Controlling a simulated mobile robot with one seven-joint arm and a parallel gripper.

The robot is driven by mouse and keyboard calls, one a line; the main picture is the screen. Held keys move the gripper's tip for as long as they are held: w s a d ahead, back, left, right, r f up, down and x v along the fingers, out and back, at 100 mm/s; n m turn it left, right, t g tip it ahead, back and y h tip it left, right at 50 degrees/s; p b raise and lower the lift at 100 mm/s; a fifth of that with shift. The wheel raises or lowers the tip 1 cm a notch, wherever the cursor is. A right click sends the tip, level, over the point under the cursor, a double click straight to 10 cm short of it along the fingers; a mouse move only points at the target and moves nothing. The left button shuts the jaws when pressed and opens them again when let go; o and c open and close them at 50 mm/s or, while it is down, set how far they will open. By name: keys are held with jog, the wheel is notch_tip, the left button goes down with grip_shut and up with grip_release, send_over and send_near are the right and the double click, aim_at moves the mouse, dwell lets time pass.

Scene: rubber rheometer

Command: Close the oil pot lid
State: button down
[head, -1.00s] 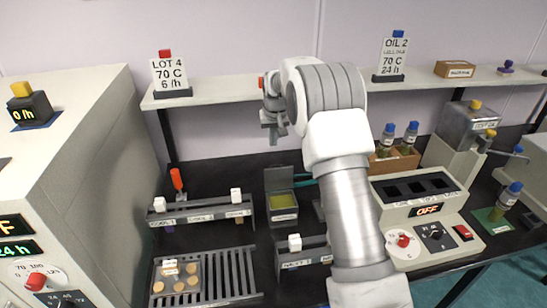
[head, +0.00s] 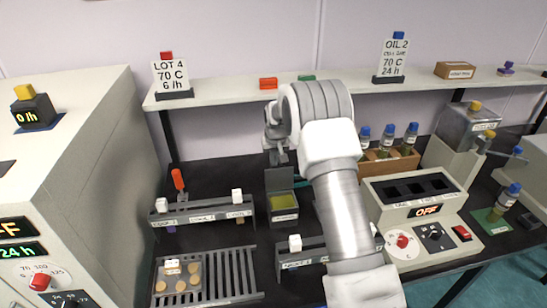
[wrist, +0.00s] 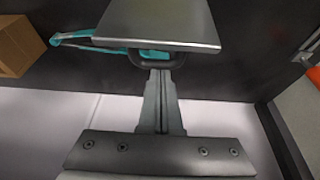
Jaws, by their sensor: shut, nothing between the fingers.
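The oil pot (head: 284,216) is a small grey box with yellow-green oil showing, at the middle of the bench. Its lid (head: 278,180) stands open and upright at the pot's back edge. In the wrist view the lid (wrist: 158,22) is a grey plate at the top, with a dark loop handle (wrist: 142,61) below it. My gripper (head: 279,161) is shut and empty, just above and behind the lid's top edge. In the wrist view its fingertips (wrist: 159,74) overlap the handle; I cannot tell whether they touch it.
A rack (head: 203,214) with white-topped pieces stands left of the pot, and another rack (head: 307,262) in front. A heater block (head: 400,199) and a bottle crate (head: 406,163) are on the right. The shelf (head: 230,90) runs behind my arm.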

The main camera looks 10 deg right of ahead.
jog(key=shift+s+r, duration=0.1)
jog(key=shift+s, duration=0.15)
jog(key=shift+s+b, duration=0.15)
jog(key=shift+b, duration=0.5)
jog(key=shift+s+r+t+b, duration=0.1)
jog(key=shift+t+b, duration=0.2)
jog(key=shift+t, duration=0.1)
jog(key=shift+s+r+b, duration=0.1)
jog(key=shift+b, duration=0.2)
